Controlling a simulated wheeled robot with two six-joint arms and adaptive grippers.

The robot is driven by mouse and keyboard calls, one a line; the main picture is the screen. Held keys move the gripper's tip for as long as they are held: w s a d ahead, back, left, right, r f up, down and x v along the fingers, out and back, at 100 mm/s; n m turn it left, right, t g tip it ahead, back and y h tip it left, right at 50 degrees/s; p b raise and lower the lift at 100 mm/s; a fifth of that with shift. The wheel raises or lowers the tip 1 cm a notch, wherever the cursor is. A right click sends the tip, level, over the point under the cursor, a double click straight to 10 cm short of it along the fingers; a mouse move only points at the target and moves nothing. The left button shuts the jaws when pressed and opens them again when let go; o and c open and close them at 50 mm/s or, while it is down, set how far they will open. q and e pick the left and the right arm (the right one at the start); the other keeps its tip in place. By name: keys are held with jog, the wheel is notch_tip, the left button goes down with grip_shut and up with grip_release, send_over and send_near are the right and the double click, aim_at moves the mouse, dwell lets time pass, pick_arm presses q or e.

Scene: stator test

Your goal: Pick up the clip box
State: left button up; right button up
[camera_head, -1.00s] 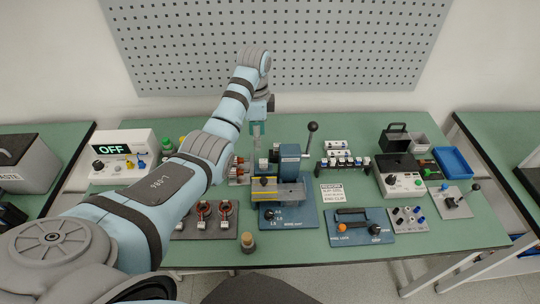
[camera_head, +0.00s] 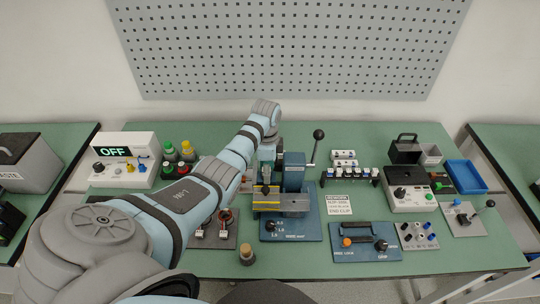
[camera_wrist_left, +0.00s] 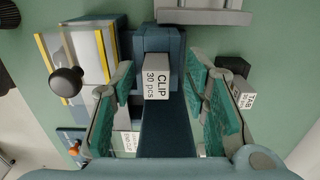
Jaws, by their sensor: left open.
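The clip box (camera_wrist_left: 155,82) is a small white and grey box labelled "CLIP 30 pcs". It shows in the left wrist view near the upper middle, against a dark blue machine part. My left gripper (camera_wrist_left: 160,70) is open, its teal-padded fingers on either side of the box in the picture. A gap shows between the box and each finger, and I cannot tell how far the box lies from the fingertips in depth. In the head view my left gripper is mostly hidden behind its own wrist and the blue press, and I cannot make out the clip box there.
A blue press (camera_head: 293,172) with a black-knobbed lever stands beside the gripper. In the wrist view a box labelled "TAB" (camera_wrist_left: 244,97) sits close to the right finger. Several bottles (camera_head: 180,152) stand left of the arm. A blue tray (camera_head: 466,176) lies far right.

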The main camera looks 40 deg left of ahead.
pick_arm(q)
jog(key=shift+s+r, duration=0.15)
jog(key=shift+s, duration=0.05)
jog(key=shift+s+r, duration=0.1)
jog(key=c, duration=0.7)
grip_shut()
pick_arm(e)
jog(key=shift+s, duration=0.45)
pick_arm(q)
jog(key=shift+d+p, duration=0.1)
jog(key=shift+p, duration=0.2)
